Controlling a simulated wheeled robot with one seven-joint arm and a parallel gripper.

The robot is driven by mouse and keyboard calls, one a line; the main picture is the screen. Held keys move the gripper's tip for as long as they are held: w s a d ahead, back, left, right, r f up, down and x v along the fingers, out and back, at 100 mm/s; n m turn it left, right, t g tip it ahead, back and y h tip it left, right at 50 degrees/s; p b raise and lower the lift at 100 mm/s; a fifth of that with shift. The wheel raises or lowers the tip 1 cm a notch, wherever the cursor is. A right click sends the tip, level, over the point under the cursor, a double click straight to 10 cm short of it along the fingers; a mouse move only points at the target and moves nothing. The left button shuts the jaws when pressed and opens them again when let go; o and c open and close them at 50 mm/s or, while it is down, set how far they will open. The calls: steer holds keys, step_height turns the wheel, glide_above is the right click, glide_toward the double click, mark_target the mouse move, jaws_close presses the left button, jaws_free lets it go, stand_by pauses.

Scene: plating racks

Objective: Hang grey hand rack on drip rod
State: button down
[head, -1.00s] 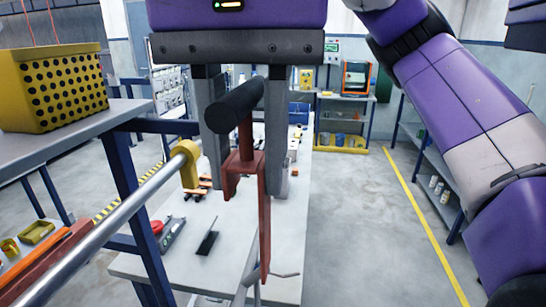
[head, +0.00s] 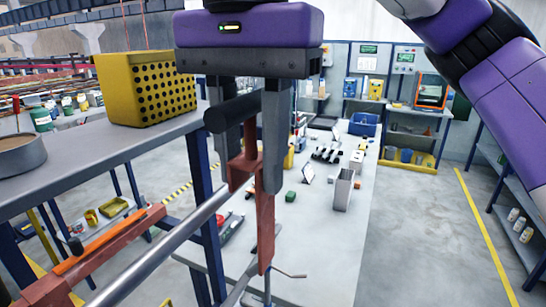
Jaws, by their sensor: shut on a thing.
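The hand rack hangs from my gripper (head: 245,150). It has a dark grey cylindrical grip (head: 232,112) and a red-brown hook with a short leg (head: 238,178) and a long leg (head: 266,228), with thin prongs at the bottom. My gripper's two fingers are shut on it just below the purple wrist. The drip rod (head: 165,243) is a bright metal bar running from the lower left up to the hook. Its upper end is hidden behind the hook and fingers. I cannot tell whether the hook touches the rod or stands in front of it.
A yellow perforated box (head: 145,90) and a grey round tin (head: 20,155) stand on the grey shelf (head: 95,170) at the left. A red-brown bar (head: 90,255) lies below it. A long pale workbench (head: 335,240) with small items stands behind.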

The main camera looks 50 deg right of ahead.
mark_target(223, 188)
steer(key=shift+w+a, duration=0.3)
steer(key=shift+w, duration=0.5)
steer(key=shift+w+a, duration=0.25)
steer(key=shift+w, duration=0.5)
steer(key=shift+w+f, duration=0.15)
steer(key=shift+w, duration=0.1)
steer(key=shift+f+b, duration=0.9)
steer(key=shift+f, duration=0.65)
steer(key=c, duration=1)
jaws_free()
steer(key=shift+o, duration=0.2)
steer(key=shift+r, duration=3.9)
